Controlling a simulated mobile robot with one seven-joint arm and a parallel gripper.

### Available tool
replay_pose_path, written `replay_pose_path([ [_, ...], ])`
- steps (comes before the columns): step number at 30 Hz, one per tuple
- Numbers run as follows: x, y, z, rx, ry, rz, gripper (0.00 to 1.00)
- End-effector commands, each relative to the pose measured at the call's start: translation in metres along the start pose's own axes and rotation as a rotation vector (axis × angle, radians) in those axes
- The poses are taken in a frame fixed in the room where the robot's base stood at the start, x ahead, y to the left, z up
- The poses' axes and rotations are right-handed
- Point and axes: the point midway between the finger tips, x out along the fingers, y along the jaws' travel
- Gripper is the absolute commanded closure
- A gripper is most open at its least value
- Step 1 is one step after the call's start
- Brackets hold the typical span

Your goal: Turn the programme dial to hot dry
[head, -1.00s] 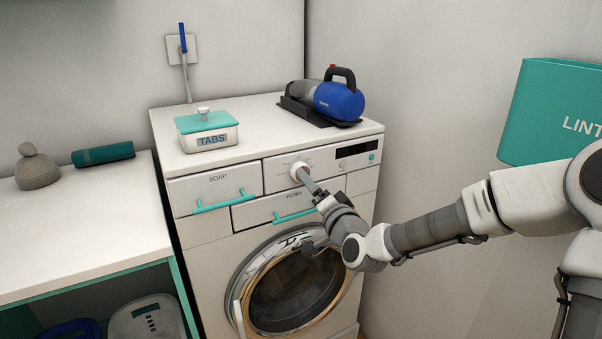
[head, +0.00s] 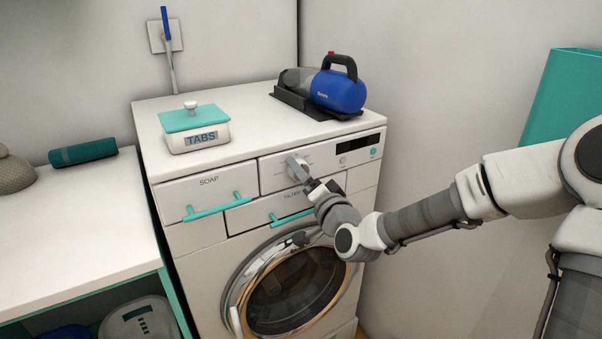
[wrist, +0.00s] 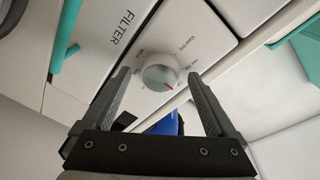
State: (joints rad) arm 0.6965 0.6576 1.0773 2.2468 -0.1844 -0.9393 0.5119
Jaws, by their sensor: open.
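The white round programme dial (wrist: 160,72) sits on the washer's front panel. Its red pointer mark points to the lower right in the wrist view. "Cool Dry" reads on the panel at its upper right; the smaller labels around it are hard to read. My gripper (wrist: 159,76) is open, with one finger on each side of the dial; gaps show between fingers and dial, and I see no contact. In the head view my gripper (head: 297,166) is at the dial and hides part of it.
The filter drawer's teal handle (head: 293,216) is just below, and the soap drawer's teal handle (head: 214,207) is left. A tabs box (head: 195,130) and a blue hand vacuum (head: 338,92) stand on the washer (head: 245,118). The round door (head: 290,292) is below.

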Motion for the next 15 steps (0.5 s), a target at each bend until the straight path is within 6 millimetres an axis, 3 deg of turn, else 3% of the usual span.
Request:
replay_pose_path([
  [11, -0.0005, -0.0002, 0.0001, 0.0, 0.0, 0.0, 0.08],
  [15, -0.0005, -0.0002, 0.0001, 0.0, 0.0, 0.0, 0.33],
])
